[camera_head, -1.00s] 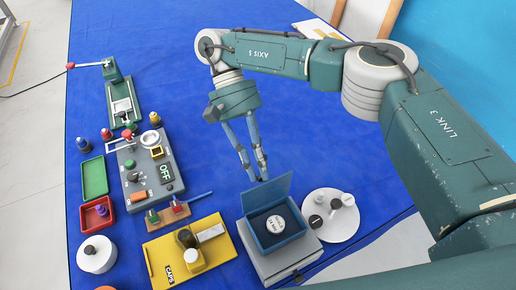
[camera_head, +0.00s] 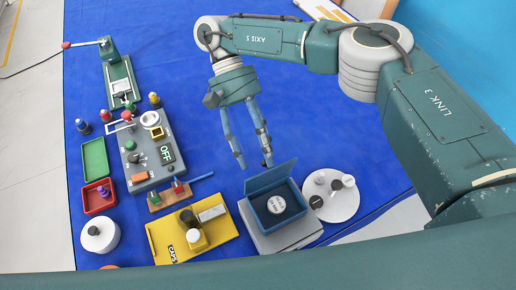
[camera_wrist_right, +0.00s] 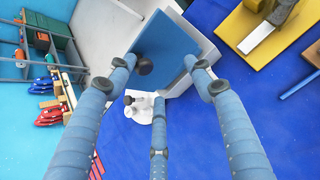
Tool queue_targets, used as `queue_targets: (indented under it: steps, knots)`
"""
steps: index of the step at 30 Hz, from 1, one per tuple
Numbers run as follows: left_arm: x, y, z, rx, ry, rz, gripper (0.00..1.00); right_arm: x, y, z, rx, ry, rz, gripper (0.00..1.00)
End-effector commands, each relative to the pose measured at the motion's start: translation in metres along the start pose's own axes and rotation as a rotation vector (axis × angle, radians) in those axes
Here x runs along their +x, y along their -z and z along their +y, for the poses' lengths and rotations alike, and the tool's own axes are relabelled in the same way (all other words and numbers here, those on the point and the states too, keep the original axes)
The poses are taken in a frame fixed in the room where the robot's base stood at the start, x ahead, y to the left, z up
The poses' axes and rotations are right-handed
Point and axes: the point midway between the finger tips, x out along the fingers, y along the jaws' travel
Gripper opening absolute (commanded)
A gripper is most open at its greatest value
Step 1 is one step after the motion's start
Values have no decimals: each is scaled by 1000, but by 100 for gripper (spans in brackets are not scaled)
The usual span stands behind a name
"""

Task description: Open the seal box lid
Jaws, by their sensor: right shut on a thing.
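The seal box (camera_head: 265,228) is blue and sits on a grey block. Its lid (camera_head: 271,176) stands raised and tilted back at the far side, showing the box's inside with a round white-labelled seal (camera_head: 276,204). In the right wrist view the lid's blue face (camera_wrist_right: 165,45) shows with a dark knob (camera_wrist_right: 144,65). My right gripper (camera_head: 254,165) is just behind and above the lid. Its fingers are spread apart, with nothing visible clasped between them. In the right wrist view the fingers also stand wide apart (camera_wrist_right: 163,72). My left gripper is not in view.
A white round tray (camera_head: 335,207) with small stamps stands right of the box. A yellow board (camera_head: 170,249) lies to its left, then a grey control panel (camera_head: 140,175) and red (camera_head: 97,206) and green (camera_head: 94,160) trays. Blue cloth behind the box is clear.

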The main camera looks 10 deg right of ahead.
Motion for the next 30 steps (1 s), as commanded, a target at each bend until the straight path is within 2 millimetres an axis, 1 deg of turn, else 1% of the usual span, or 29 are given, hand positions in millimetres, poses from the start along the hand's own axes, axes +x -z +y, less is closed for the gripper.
queue_targets:
  steps: [1,8,11,14,21,24,27,30]
  knots:
    - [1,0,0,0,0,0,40,5,6,-1,8,2,7,37]
    - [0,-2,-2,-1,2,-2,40,4,6,0,8,3,7,37]
    - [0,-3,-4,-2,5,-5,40,1,3,1,8,4,9,37]
    - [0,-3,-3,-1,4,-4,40,-9,-4,4,9,4,13,37]
    - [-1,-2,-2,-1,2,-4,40,-43,-40,17,7,1,12,37]
    - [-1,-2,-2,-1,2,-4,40,-54,-52,21,7,0,10,37]
    - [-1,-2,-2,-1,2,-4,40,-63,-61,24,7,-1,8,37]
    - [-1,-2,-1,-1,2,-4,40,-68,-67,26,5,0,6,37]
